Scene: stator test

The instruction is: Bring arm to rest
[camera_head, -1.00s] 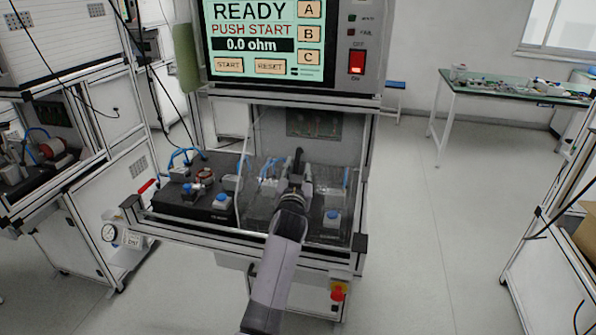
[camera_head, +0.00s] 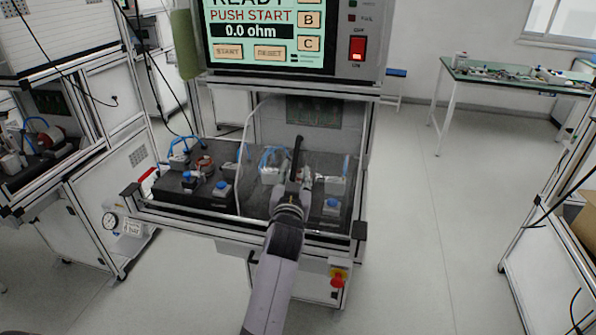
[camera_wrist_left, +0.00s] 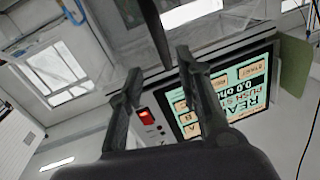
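My left gripper (camera_head: 299,160) is in front of the test station, over the front part of its dark bench top (camera_head: 250,208). It points up and away from me. In the left wrist view the two fingers of the left gripper (camera_wrist_left: 158,62) stand apart with nothing between them. That view looks upward at the ceiling and the tilted tester screen (camera_wrist_left: 245,88). My right gripper is in neither view.
The tester screen (camera_head: 262,35) reads "PUSH START" and 0.0 ohm. A red switch (camera_head: 357,48) sits beside it. Blue-topped fixtures (camera_head: 221,190) stand on the bench. A red emergency button (camera_head: 337,281) is below. Open floor (camera_head: 420,240) lies to the right.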

